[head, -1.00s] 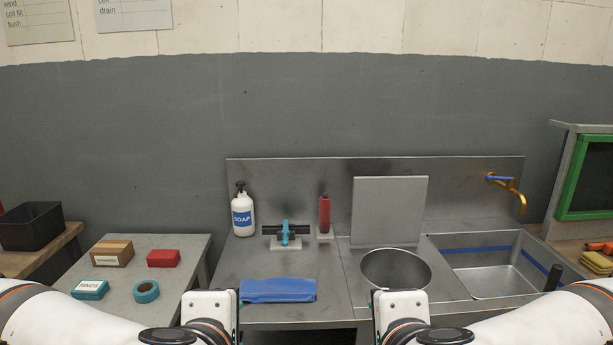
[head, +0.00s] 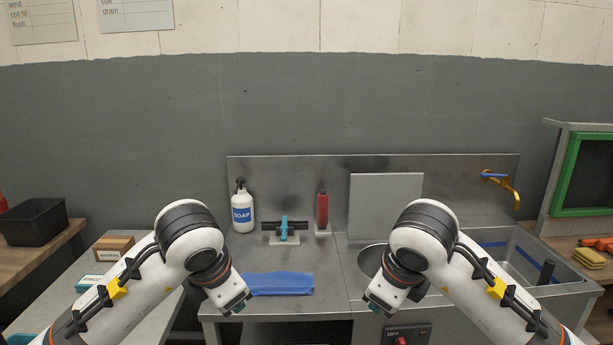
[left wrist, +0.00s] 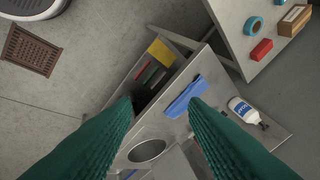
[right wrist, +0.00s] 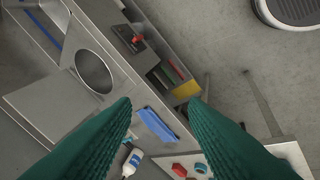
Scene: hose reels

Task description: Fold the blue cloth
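The blue cloth (head: 280,284) lies flat on the steel counter near its front edge. It also shows in the left wrist view (left wrist: 184,98) and in the right wrist view (right wrist: 157,124). In the head view my left gripper (head: 236,305) is just left of the cloth, apart from it. My right gripper (head: 376,306) is right of the cloth, in front of the round basin. In the left wrist view the green fingers (left wrist: 160,110) stand wide apart with nothing between them up close. The right wrist's green fingers (right wrist: 165,110) are also spread and empty.
A soap bottle (head: 242,208), a blue-and-black clamp-like tool (head: 284,230) and a red cylinder (head: 322,210) stand behind the cloth. A grey panel (head: 386,203) stands behind the round basin (head: 370,262). A sink (head: 500,245) is at right. A side table (head: 70,290) is at left.

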